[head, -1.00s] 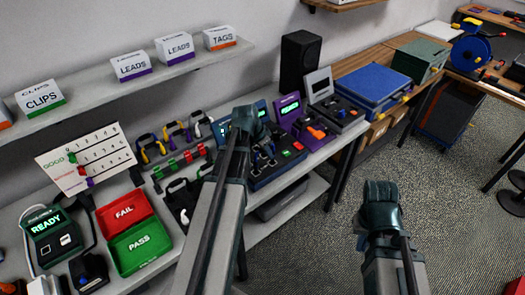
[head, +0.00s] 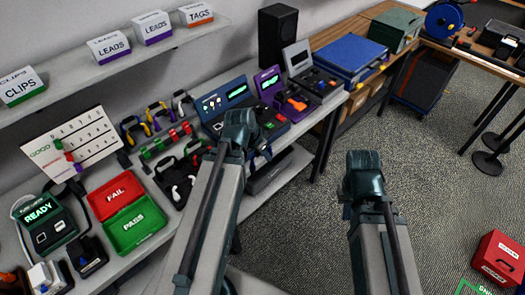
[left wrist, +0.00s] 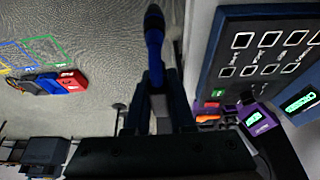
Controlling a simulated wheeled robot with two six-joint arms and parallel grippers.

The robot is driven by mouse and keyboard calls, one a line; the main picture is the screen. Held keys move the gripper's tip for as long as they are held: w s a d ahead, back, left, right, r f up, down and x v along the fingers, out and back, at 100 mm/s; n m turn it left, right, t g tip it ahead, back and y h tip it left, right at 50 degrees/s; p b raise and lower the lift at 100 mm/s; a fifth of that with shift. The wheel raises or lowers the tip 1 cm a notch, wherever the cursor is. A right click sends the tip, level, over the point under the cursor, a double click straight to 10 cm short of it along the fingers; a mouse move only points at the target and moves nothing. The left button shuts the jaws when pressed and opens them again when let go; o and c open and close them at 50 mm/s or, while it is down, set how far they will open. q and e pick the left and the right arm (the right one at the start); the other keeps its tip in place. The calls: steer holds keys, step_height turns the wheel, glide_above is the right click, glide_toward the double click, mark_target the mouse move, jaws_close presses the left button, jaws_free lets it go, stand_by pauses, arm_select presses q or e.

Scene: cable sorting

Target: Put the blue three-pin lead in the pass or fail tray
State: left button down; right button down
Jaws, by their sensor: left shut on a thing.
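A blue piece of a lead (left wrist: 154,30) stands between the fingers of my left gripper (left wrist: 158,90) in the left wrist view; its pins cannot be made out. In the head view my left gripper (head: 238,125) is in front of the bench and hides part of it; the lead is not clear there. The red FAIL tray (head: 108,207) and the green PASS tray (head: 120,245) lie at the left of the bench, well left of my left gripper. My right gripper (head: 362,160) is over the floor; its fingers cannot be told apart.
The READY tester (head: 62,235) stands left of the trays. Black holders with leads (head: 180,175) stand right of them. A blue test panel (head: 228,97) is behind my left gripper. A shelf (head: 75,85) overhangs the bench. Open floor (head: 300,225) lies at right.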

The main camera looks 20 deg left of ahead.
arm_select(q)
steer(key=shift+r, duration=0.1)
steer(key=shift+r+p, duration=1.4)
steer(key=shift+p, duration=0.1)
